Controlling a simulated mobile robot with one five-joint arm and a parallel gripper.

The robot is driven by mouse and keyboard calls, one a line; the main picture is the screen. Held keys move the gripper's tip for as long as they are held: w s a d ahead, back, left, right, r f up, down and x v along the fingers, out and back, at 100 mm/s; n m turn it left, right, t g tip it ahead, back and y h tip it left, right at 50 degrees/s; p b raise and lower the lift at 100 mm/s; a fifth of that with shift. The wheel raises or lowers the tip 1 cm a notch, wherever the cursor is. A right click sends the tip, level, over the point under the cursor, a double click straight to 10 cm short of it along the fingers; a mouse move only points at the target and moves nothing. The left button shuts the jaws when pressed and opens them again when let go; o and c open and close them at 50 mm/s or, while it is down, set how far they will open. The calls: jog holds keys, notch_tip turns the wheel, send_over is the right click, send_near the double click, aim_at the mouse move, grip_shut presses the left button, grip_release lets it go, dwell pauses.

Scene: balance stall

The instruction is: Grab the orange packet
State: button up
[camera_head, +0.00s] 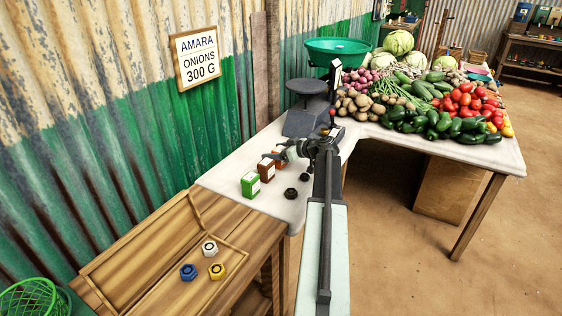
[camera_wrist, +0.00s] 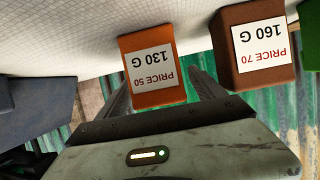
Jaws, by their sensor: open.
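The orange packet (camera_wrist: 150,94) carries a white label reading "PRICE 50 130 G", upside down in the wrist view. In the head view only a small part of the orange packet (camera_head: 278,159) shows beside my gripper (camera_head: 287,153). In the wrist view my gripper (camera_wrist: 160,80) is open, with one finger on each side of the orange packet in the picture. The fingers look apart from it. I cannot tell how deep the packet sits between them, and their tips are partly hidden.
A brown packet (camera_head: 266,170), labelled "PRICE 70 160 G" in the wrist view (camera_wrist: 255,75), stands close beside the orange one. A green packet (camera_head: 250,185) stands beyond it. Black weights (camera_head: 291,193) lie nearby. A scale (camera_head: 305,88) and vegetables stand behind on the white counter (camera_head: 225,177).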

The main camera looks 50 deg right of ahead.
jog(key=c, duration=1.5)
jog(key=shift+r, duration=0.1)
jog(key=shift+c, duration=0.2)
